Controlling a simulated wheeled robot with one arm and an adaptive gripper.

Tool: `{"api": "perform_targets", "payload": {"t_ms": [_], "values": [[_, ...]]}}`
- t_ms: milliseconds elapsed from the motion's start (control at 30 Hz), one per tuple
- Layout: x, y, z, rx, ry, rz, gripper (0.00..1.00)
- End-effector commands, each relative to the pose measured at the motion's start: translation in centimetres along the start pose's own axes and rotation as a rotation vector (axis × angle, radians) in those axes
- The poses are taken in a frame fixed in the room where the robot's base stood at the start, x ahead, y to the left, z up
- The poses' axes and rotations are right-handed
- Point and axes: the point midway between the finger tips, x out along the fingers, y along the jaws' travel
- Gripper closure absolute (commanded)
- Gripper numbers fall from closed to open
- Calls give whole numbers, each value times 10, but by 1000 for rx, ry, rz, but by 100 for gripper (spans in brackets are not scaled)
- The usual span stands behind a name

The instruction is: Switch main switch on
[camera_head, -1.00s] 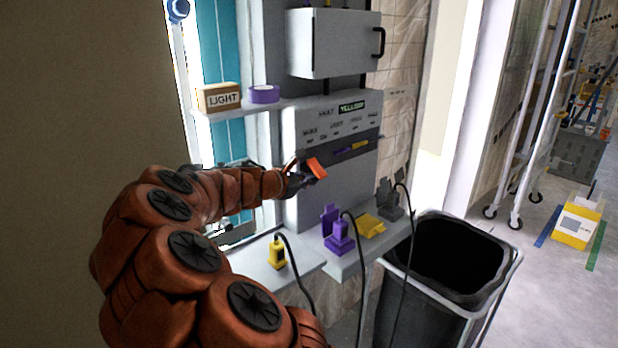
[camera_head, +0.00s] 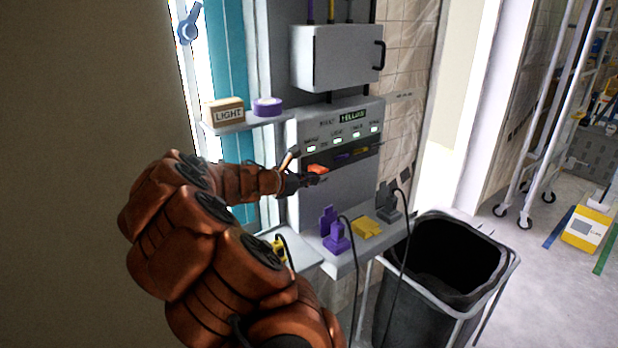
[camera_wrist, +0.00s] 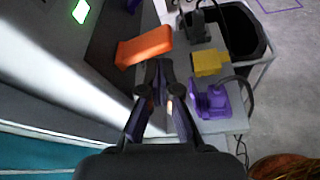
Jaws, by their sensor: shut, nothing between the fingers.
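The grey control panel (camera_head: 345,195) stands on the wall, with a dark band across it and a lit display (camera_head: 352,115) on top. Several small indicator lights above the band glow white to green. The orange main switch lever (camera_head: 318,169) sticks out from the left part of the band; it shows large in the wrist view (camera_wrist: 145,46). My gripper (camera_head: 322,178) is shut and empty. Its fingertips are just beside the orange lever, below it in the head view; whether they touch it I cannot tell. In the wrist view my gripper (camera_wrist: 159,66) points toward the lever's edge.
A shelf (camera_head: 272,121) holds a box marked LIGHT (camera_head: 225,112) and a purple roll (camera_head: 267,106). Below the panel, a ledge (camera_head: 345,266) carries purple (camera_head: 335,235), yellow (camera_head: 366,227) and grey (camera_head: 389,205) connectors with cables. A black bin (camera_head: 440,280) stands at right.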

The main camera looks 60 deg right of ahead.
Motion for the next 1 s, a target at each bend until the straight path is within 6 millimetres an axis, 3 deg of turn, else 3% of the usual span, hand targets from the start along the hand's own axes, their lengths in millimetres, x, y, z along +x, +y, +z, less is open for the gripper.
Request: {"api": "perform_targets", "payload": {"t_ms": [1000], "values": [[-4, 3, 17, 3, -1, -3, 100]]}}
